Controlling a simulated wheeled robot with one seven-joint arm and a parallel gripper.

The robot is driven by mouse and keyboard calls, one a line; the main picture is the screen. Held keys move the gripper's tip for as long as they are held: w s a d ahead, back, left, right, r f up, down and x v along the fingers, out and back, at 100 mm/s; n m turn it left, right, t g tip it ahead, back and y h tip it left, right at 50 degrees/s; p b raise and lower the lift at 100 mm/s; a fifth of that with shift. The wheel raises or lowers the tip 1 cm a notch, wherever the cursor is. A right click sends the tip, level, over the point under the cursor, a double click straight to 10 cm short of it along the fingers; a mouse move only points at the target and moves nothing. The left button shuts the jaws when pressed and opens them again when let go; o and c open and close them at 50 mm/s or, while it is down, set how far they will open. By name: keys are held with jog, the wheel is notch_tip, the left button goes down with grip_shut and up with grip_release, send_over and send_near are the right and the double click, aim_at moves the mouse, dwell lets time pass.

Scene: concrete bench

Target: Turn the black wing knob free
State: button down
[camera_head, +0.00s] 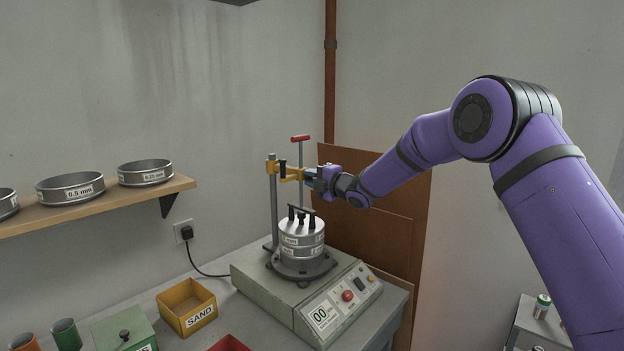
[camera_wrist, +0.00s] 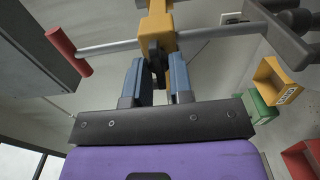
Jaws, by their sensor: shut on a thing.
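The black wing knob (camera_wrist: 157,72) sits on the near face of the yellow clamp (camera_wrist: 157,32), between my two blue fingertips in the wrist view. My gripper (camera_wrist: 157,80) is shut on the knob, one finger on each side. In the head view my gripper (camera_head: 309,175) reaches in from the right to the end of the yellow clamp (camera_head: 291,173); I cannot make out the knob there. The clamp stands level between a thick grey post (camera_head: 273,205) and a thin rod with a red handle (camera_head: 300,138).
Below stands a sieve stack (camera_head: 302,240) with black holders on top, on a green-grey shaker (camera_head: 290,290). A yellow SAND box (camera_head: 187,307) is to its left, and a shelf (camera_head: 100,205) holds several sieves. Brown panels (camera_head: 385,210) stand behind my forearm.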

jog(key=shift+f, duration=0.1)
jog(key=c, duration=1.1)
grip_release()
jog(key=shift+d, duration=0.1)
jog(key=v, duration=1)
jog(key=shift+s+d, duration=0.25)
jog(key=shift+s, duration=0.05)
